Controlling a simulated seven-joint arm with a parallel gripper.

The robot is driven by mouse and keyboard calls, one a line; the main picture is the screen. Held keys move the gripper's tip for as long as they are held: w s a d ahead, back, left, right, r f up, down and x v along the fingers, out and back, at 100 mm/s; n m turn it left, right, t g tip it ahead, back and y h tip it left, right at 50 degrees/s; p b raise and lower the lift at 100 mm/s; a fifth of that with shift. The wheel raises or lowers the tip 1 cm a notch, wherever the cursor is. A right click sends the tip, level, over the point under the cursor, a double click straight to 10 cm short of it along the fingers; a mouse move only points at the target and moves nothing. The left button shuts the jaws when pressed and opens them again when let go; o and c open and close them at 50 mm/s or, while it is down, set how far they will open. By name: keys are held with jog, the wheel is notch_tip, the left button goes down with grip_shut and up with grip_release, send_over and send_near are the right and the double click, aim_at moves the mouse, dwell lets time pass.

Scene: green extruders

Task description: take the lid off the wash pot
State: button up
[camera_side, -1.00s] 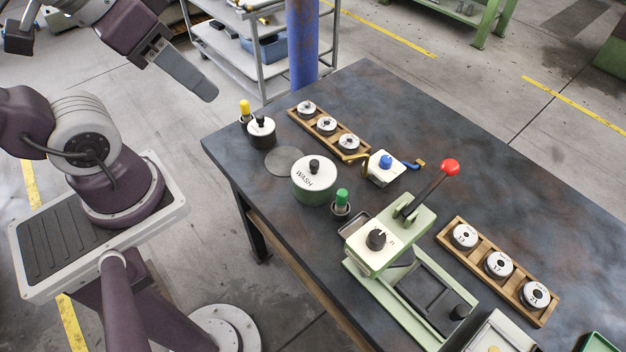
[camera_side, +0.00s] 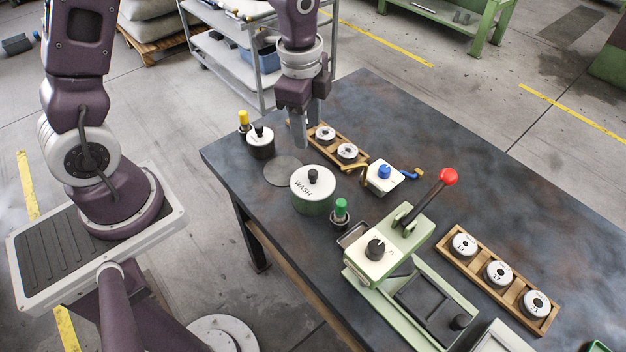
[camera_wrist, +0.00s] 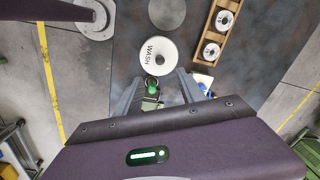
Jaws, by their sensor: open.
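The wash pot (camera_side: 315,207) is a round green pot on the dark table, upright, marked WASH. Its white lid (camera_side: 306,182) is on it, with a black knob (camera_side: 313,175) on top. In the wrist view the lid (camera_wrist: 155,57) shows from above, beyond the fingers. My gripper (camera_side: 306,132) is open and empty, pointing down above the table, behind the pot and apart from it. In the wrist view my gripper (camera_wrist: 158,85) has its two fingers spread to either side, below the lid.
A green-capped bottle (camera_side: 340,210) stands right of the pot. A wooden rack (camera_side: 350,163) of white-topped pots lies behind. A blue-knobbed block (camera_side: 384,174) and the green press (camera_side: 385,250) with its red-balled lever are to the right. A dark disc (camera_side: 280,170) lies flat beside the pot.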

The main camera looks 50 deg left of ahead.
aim_at(312, 171)
jog(key=f, duration=0.4)
jog(key=w+f+m, duration=0.1)
jog(key=f, duration=0.4)
jog(key=f+m+g, duration=0.1)
jog(key=f, duration=0.3)
jog(key=shift+w+f, duration=0.15)
jog(key=shift+f, duration=0.2)
grip_shut()
